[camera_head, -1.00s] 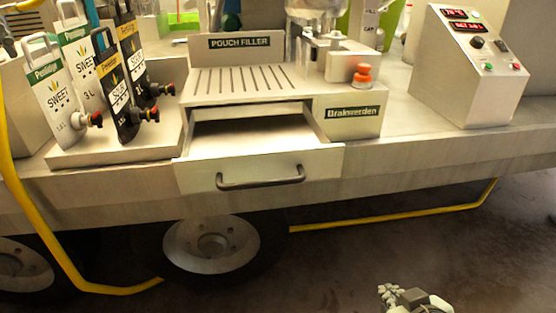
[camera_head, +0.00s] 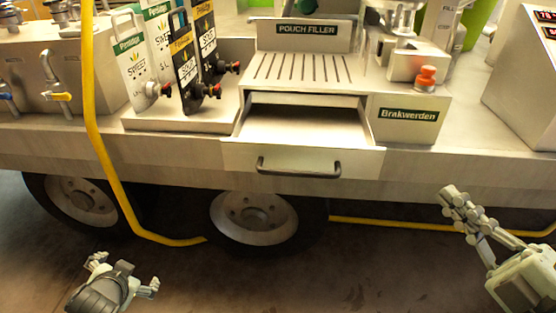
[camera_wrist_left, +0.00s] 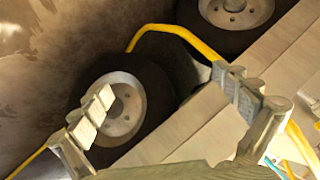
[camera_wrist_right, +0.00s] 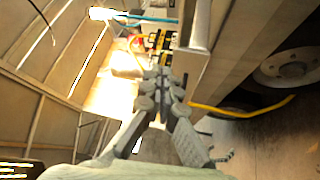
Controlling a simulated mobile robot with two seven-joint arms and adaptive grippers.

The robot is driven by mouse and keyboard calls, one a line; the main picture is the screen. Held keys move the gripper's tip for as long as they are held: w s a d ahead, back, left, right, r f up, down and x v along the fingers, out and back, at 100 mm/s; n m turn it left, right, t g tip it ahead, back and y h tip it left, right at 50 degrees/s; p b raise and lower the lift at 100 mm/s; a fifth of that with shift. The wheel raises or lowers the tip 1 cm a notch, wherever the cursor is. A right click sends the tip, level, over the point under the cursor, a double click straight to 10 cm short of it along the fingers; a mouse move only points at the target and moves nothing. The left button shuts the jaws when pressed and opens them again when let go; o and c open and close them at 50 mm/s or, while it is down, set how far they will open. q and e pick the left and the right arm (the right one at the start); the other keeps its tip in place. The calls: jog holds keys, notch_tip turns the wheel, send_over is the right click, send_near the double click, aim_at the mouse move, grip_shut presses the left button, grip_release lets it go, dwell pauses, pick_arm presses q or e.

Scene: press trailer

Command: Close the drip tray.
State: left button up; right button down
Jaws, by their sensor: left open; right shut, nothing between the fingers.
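The drip tray (camera_head: 308,129) is a grey metal drawer under the slotted top of the pouch filler (camera_head: 305,69). It stands pulled out toward me, its inside showing. Its front panel carries a dark bar handle (camera_head: 298,168). My right gripper (camera_head: 456,197) is shut and empty, below and to the right of the tray front, apart from it. It also shows in the right wrist view (camera_wrist_right: 160,85), fingertips together. My left gripper (camera_head: 125,272) is open and empty, low and to the left of the tray. In the left wrist view its fingers (camera_wrist_left: 163,104) stand wide apart.
Pouches (camera_head: 190,70) with red-knobbed taps stand left of the filler. A yellow hose (camera_head: 100,150) hangs before the trailer edge and runs low past the wheels (camera_head: 253,215). An orange knob (camera_head: 426,77) sits right of the filler top. Space before the tray front is clear.

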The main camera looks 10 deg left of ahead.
notch_tip(320, 180, down, 4)
jog(key=s+a+n+g+y, duration=0.1)
jog(key=s+n+g, duration=0.1)
jog(key=n+g, duration=0.2)
jog(key=p, duration=0.2)
send_near(365, 168)
jog(key=s+a+x, duration=0.1)
jog(key=x, duration=0.4)
pick_arm(q)
jog(key=s+d+f+g+h, duration=0.1)
jog(key=s+d+f+g, duration=0.1)
jog(key=s+d+f, duration=0.2)
jog(key=s+d+f+n+g+h, duration=0.1)
jog(key=s+d+f+g+h, duration=0.1)
jog(key=s+d+f, duration=0.2)
jog(key=shift+s+d+f+n+g, duration=0.35)
jog(key=shift+s+d, duration=0.75)
jog(key=shift+d, duration=1.15)
pick_arm(e)
jog(key=shift+w, duration=0.8)
pick_arm(q)
jog(key=shift+r, duration=0.1)
pick_arm(e)
jog(key=shift+d, duration=0.15)
